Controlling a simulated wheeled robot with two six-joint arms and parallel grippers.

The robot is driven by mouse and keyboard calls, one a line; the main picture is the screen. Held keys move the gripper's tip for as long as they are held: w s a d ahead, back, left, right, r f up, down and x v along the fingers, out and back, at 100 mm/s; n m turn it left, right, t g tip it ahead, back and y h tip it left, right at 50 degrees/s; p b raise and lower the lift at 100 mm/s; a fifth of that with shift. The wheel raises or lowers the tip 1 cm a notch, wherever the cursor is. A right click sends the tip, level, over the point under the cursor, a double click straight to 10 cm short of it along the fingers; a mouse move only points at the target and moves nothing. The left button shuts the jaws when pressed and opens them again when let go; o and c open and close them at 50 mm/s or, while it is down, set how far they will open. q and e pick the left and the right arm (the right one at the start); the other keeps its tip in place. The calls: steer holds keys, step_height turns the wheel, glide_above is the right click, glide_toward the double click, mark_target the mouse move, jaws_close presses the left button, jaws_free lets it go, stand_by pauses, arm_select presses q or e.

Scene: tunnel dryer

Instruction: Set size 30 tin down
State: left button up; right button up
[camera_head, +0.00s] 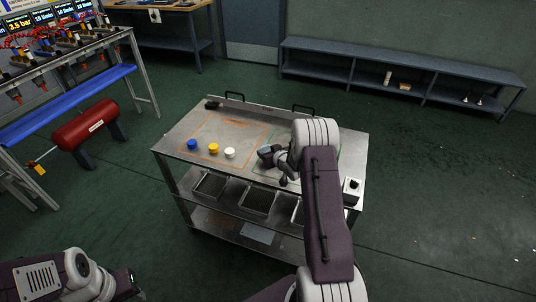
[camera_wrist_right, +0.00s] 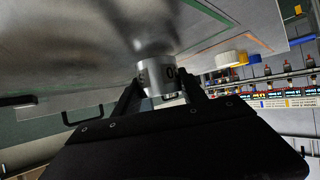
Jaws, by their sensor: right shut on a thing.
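My right gripper (camera_head: 270,155) is over the right half of the trolley top (camera_head: 180,143), by the green outline (camera_head: 342,150). In the wrist view its fingers (camera_wrist_right: 158,95) are shut on a silver tin (camera_wrist_right: 153,73) whose marking ends in a 0; the rest is not readable. The tin is at or just off the steel surface, where its reflection shows; I cannot tell if it touches. In the head view my arm and gripper mostly hide it. My left arm shows at the lower left, its fingers out of sight.
Blue (camera_head: 192,144), yellow (camera_head: 213,148) and white (camera_head: 230,153) tins stand in the orange outline to the left. A small box with a black top (camera_head: 353,185) is at the right edge. Trays (camera_head: 257,201) are below. Two black handles line the back edge.

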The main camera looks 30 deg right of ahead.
steer(key=shift+d+f, duration=0.1)
steer(key=shift+f, duration=0.2)
steer(key=shift+f, duration=0.2)
steer(key=o, duration=1.5)
steer(key=shift+r, duration=0.1)
